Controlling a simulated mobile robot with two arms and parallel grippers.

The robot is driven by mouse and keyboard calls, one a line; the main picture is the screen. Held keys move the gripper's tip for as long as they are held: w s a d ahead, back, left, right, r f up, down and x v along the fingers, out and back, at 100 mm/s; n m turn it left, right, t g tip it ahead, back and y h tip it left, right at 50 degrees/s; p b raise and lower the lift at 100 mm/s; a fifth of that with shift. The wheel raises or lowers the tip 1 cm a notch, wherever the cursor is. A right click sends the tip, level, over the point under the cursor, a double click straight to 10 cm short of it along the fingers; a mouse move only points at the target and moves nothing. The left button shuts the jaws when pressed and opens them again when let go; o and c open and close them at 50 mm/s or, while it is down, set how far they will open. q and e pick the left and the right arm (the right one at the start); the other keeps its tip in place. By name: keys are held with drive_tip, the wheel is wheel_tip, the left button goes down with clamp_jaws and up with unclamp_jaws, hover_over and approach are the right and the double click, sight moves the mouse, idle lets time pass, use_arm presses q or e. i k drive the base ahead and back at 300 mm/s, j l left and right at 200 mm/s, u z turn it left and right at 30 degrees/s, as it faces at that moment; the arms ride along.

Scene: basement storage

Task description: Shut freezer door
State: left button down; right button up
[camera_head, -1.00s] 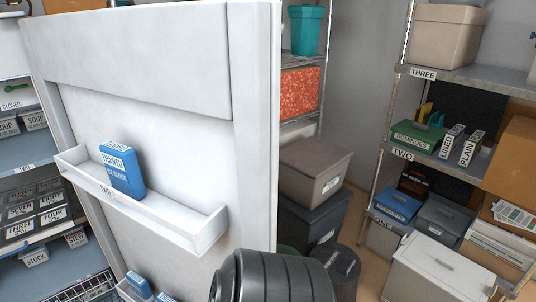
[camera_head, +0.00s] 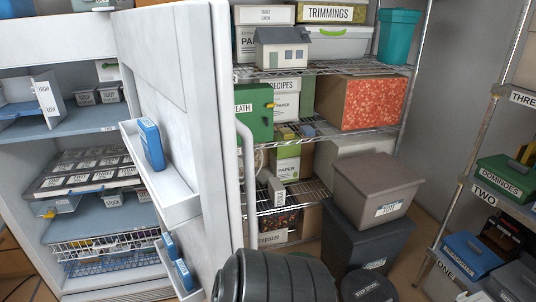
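The white freezer door (camera_head: 185,90) stands wide open, seen from its inner side and edge. Its door bins hold a blue ice block (camera_head: 151,144) above and more blue blocks below. The open freezer (camera_head: 62,130) is at the left, with its shelves and basket in view. A pale curved handle (camera_head: 246,160) shows beyond the door's right edge. Neither gripper is in view.
Behind the door a wire rack (camera_head: 330,68) holds boxes and a teal bin (camera_head: 398,36). Stacked grey bins (camera_head: 375,190) stand on the floor right of the door. Another shelf unit (camera_head: 500,190) with labelled boxes is at the far right. Little floor is free between them.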

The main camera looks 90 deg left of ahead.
sight(175, 59)
drive_tip(key=i+u, duration=0.15)
drive_tip(key=u, duration=0.35)
drive_tip(key=i+u, duration=0.1)
drive_tip(key=u, duration=0.35)
drive_tip(key=i+u, duration=0.15)
drive_tip(key=u, duration=0.35)
drive_tip(key=i+l+u, duration=0.1)
drive_tip(key=u, duration=0.35)
drive_tip(key=i+l+u, duration=0.1)
drive_tip(key=u, duration=0.4)
